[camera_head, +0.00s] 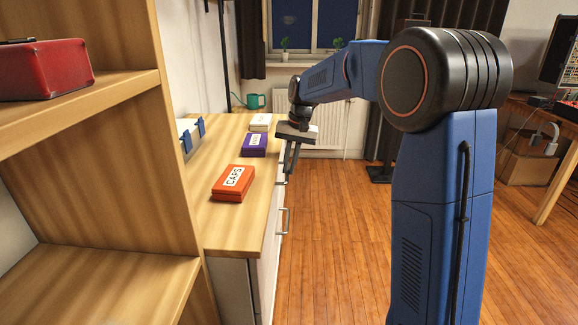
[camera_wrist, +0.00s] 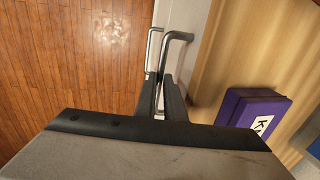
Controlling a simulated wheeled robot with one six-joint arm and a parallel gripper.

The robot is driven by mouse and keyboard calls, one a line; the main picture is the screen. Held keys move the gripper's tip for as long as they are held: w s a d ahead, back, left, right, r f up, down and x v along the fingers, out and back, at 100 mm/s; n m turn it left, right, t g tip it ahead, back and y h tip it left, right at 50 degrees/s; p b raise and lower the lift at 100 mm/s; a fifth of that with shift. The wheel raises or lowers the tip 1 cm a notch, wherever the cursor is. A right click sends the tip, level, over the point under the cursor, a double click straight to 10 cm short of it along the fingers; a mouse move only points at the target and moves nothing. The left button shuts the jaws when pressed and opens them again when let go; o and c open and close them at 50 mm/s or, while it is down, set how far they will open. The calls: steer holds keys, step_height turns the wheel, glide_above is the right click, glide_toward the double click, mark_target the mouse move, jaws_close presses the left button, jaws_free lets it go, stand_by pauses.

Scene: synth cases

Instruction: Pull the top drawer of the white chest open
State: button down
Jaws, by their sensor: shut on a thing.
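The white chest (camera_head: 240,285) stands left of my arm, with a wooden top (camera_head: 225,220) and a white front facing right. My gripper (camera_head: 289,168) is at the chest's front side, just below the top's edge, pointing down. In the wrist view, my gripper's fingers (camera_wrist: 167,85) are shut on a grey metal bar handle (camera_wrist: 178,36) beside the top's edge. A second handle (camera_wrist: 152,48) shows lower down to its left. The head view shows a handle (camera_head: 285,221) on the nearer part of the front. Any gap at the drawer is too unclear to tell.
An orange box (camera_head: 228,195), a purple box (camera_head: 254,150) and a white box (camera_head: 260,126) lie on the chest top, with a teal mug (camera_head: 255,101) beyond. A wooden shelf (camera_head: 95,285) is at the near left. The wooden floor (camera_head: 335,235) beside the chest is clear.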

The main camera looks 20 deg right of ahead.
steer(key=s+d, duration=0.4)
steer(key=d, duration=1)
steer(key=s+d, duration=0.5)
steer(key=d, duration=0.8)
steer(key=shift+d, duration=0.35)
steer(key=c, duration=2.1)
jaws_free()
steer(key=shift+r, duration=0.1)
steer(key=d+r, duration=0.1)
steer(key=r, duration=0.4)
steer(key=d+r, duration=0.1)
steer(key=r, duration=0.5)
steer(key=s+d+r, duration=0.1)
steer(key=r, duration=0.5)
